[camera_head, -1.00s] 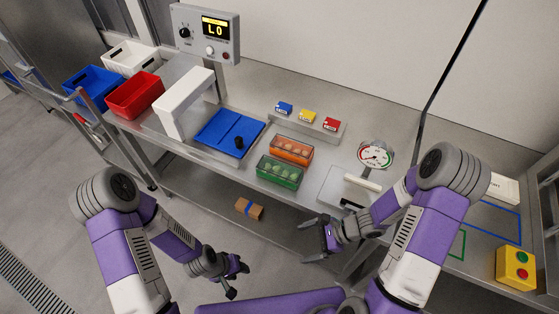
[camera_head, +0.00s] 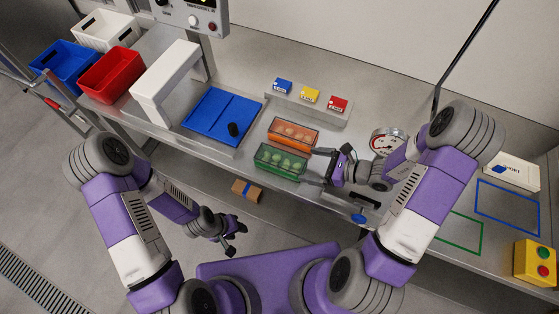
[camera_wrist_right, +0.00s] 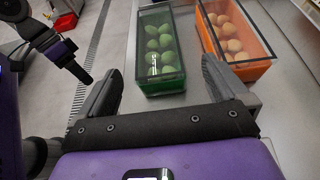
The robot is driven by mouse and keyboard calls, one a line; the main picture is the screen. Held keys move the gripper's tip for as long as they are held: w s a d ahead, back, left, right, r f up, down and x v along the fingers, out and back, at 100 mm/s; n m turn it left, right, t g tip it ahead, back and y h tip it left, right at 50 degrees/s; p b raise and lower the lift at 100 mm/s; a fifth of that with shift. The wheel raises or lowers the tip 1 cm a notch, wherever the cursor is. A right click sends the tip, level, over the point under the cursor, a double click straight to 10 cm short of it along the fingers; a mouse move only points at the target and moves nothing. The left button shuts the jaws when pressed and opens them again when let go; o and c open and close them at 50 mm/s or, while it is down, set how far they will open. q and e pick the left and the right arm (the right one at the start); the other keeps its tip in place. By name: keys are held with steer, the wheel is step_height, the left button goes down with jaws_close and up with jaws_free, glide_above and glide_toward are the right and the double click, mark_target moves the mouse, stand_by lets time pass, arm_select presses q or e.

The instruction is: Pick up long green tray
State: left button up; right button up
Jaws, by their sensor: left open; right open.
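The long green tray (camera_head: 281,161) is a clear-sided box holding several green round pieces, on the metal counter. In the right wrist view the green tray (camera_wrist_right: 160,76) lies ahead, between the lines of the two fingers. My right gripper (camera_head: 322,163) is open and empty, just right of the tray's right end and apart from it. In its wrist view the right gripper (camera_wrist_right: 162,85) has its fingers spread wider than the tray. My left gripper (camera_head: 230,243) is open and empty, low over the floor in front of the counter.
An orange tray (camera_head: 293,133) with round pieces stands close behind the green one. A blue board (camera_head: 222,115) lies to the left. A dial scale (camera_head: 388,141) stands behind my right arm. Blue, yellow and red small boxes sit on a ledge behind. A cardboard box (camera_head: 247,190) is below the counter.

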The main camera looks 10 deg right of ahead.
mark_target(288, 162)
steer(key=shift+w+a+f, duration=0.1)
steer(key=shift+w+f, duration=0.1)
steer(key=shift+f, duration=0.3)
steer(key=x, duration=0.4)
steer(key=r+x, duration=0.1)
steer(key=x, duration=0.2)
steer(key=shift+s+a, duration=0.1)
steer(key=shift+a, duration=0.35)
steer(key=shift+r, duration=0.1)
steer(key=c, duration=1.1)
